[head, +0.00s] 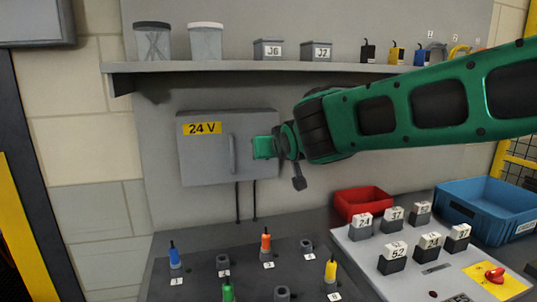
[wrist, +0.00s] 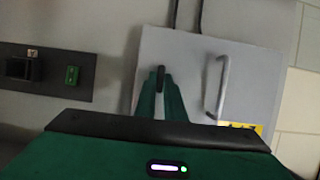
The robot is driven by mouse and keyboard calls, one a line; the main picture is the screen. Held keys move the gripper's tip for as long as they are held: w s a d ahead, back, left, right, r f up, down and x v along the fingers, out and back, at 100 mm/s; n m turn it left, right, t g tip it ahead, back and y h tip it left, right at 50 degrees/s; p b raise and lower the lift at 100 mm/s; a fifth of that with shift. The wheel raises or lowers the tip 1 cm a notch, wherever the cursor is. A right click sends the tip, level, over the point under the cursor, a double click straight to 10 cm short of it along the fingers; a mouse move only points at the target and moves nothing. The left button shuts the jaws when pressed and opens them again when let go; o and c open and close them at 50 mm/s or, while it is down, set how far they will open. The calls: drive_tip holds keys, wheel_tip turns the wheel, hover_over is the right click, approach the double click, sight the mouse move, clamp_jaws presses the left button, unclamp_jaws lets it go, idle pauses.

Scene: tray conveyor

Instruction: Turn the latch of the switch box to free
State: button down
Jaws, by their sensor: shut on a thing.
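The switch box (head: 205,160) is a grey wall box with a yellow "24 V" label (head: 202,128) and a bar handle (head: 232,154) on its door. My gripper (head: 262,148) is at the right part of the door, in front of the box. In the wrist view the box (wrist: 190,60) appears turned over, with the handle (wrist: 217,88) right of my gripper (wrist: 160,88). My green fingers are closed around a small dark latch (wrist: 160,74), of which only the end shows. The latch is hidden in the head view. I cannot tell its exact angle.
A shelf (head: 250,68) with jars and small boxes runs above the box. Two cables (head: 238,202) hang below it. A bench with coloured pegs, a red bin (head: 362,203) and a blue crate (head: 490,208) is below. A dark wall panel (wrist: 45,72) lies beside the box.

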drive_tip(key=shift+d+f, duration=0.15)
drive_tip(key=shift+f, duration=0.2)
drive_tip(key=c, duration=1.8)
unclamp_jaws()
drive_tip(key=shift+c, duration=0.2)
drive_tip(key=shift+r, duration=0.15)
drive_tip(key=shift+r, duration=0.1)
drive_tip(key=v, duration=1)
drive_tip(key=shift+s, duration=0.25)
drive_tip(key=shift+r, duration=0.1)
